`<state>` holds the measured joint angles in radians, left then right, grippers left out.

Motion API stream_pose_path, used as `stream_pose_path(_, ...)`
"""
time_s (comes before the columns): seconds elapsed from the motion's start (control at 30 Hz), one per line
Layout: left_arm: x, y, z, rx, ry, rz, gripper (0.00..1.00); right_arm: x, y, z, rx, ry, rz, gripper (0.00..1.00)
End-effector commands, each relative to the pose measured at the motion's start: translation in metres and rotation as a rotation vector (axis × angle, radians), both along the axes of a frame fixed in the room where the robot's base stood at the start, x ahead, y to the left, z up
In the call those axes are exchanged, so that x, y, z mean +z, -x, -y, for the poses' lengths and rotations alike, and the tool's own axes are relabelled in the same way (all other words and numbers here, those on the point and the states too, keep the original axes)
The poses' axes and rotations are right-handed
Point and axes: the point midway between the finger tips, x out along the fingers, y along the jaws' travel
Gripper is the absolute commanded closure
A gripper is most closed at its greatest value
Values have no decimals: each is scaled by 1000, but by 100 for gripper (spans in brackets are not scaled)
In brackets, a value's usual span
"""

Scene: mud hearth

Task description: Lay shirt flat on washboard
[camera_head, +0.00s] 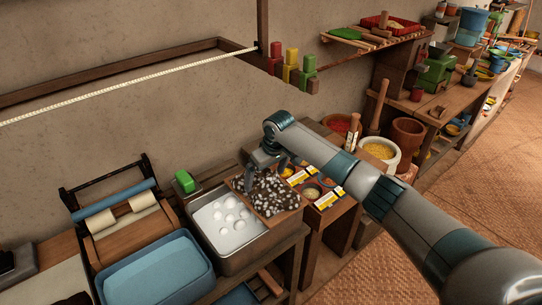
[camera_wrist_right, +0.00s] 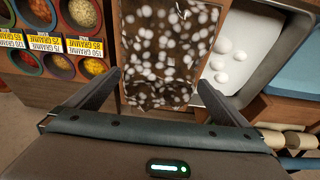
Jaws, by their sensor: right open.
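The shirt appears as a dark brown cloth with white spots (camera_head: 270,193), spread over a brown board beside the metal basin. In the right wrist view the cloth (camera_wrist_right: 165,45) covers most of the board's top, and its near end looks crumpled at the edge. I take the board for the washboard; little of its surface shows. My right gripper (camera_head: 266,172) is open at the cloth's far end. In the right wrist view its fingers (camera_wrist_right: 160,80) stand apart on either side of the cloth, holding nothing. My left gripper is not in view.
A metal basin (camera_head: 245,255) with white suds adjoins the board on the left. A blue tub (camera_head: 155,272) and a roller wringer (camera_head: 122,212) stand farther left. Bowls of spices with price labels (camera_head: 328,199) sit close on the right. A green block (camera_head: 187,182) stands behind the basin.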

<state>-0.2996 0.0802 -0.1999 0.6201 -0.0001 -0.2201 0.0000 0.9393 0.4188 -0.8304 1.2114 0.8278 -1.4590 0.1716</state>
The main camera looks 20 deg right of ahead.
Motion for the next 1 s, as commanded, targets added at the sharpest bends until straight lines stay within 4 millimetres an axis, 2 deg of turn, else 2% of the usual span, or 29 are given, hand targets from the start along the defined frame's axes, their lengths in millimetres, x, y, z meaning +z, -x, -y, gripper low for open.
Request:
stream_pose_path(0.27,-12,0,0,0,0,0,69,35,8,4,1,1,6,0)
stream_pose_path(0.7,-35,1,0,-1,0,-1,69,120,30,12,0,0,7,0)
stream_pose_path(0.9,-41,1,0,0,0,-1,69,148,38,14,-1,0,5,0)
stream_pose_path(1.0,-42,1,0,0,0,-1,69,156,40,15,0,0,4,0)
